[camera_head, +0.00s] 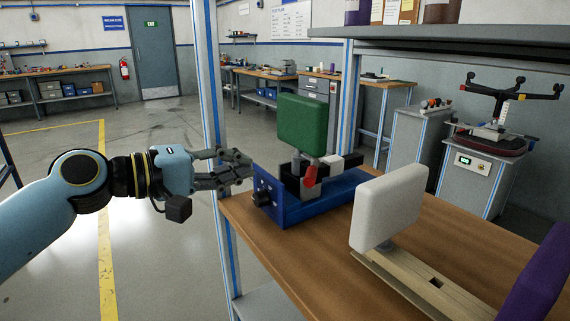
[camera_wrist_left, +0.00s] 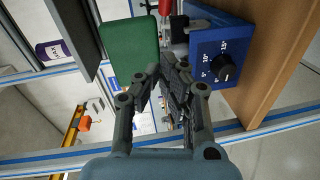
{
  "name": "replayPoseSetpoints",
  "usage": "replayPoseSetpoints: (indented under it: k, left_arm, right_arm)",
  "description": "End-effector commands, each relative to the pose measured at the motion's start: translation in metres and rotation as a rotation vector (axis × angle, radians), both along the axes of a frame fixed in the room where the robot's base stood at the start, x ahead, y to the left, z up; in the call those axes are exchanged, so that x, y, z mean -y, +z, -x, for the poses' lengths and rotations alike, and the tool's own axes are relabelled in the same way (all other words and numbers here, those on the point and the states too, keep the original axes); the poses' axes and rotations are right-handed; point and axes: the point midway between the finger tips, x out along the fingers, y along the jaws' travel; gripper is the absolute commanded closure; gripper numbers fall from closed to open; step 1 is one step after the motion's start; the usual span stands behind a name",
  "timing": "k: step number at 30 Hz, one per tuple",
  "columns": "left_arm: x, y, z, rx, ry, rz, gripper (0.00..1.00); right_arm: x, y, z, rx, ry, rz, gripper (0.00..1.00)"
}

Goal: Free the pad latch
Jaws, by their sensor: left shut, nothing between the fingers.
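A blue fixture (camera_head: 325,197) stands on the wooden workbench, with a dark knob (camera_head: 261,198) on its end face. A green pad (camera_head: 303,124) stands upright above it. A red lever-like part (camera_head: 310,176), which may be the latch, sits at the base of the pad beside grey and black blocks. My left gripper (camera_head: 243,166) is shut and empty, just left of the fixture and apart from the red part. In the left wrist view, the fingertips (camera_wrist_left: 168,74) lie between the green pad (camera_wrist_left: 132,52) and the fixture's dial face (camera_wrist_left: 222,62). My right gripper is not in view.
A white pad (camera_head: 390,206) on a pale beam (camera_head: 425,283) stands at the bench's (camera_head: 300,268) front right. A purple object (camera_head: 536,275) is at the right edge. A blue-edged upright post (camera_head: 210,90) rises behind my left gripper, and a shelf (camera_head: 460,35) overhangs the back.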

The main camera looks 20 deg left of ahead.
Motion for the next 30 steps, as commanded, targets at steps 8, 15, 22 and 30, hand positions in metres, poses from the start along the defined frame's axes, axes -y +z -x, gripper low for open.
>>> replayPoseSetpoints:
  k: [8,15,22,30]
  left_arm:
    - [0.038,-0.006,-0.041,-0.001,-0.001,0.006,1.00]
    - [0.064,-0.013,-0.044,0.000,0.001,0.001,1.00]
    - [0.069,-0.015,-0.044,0.000,0.000,-0.001,1.00]
    - [0.069,-0.015,-0.045,0.000,0.004,-0.001,1.00]
  right_arm:
    - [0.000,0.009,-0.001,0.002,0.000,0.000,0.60]
    - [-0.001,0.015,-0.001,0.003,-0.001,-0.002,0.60]
    - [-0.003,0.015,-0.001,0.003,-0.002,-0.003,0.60]
    - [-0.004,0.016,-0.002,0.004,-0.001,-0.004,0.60]
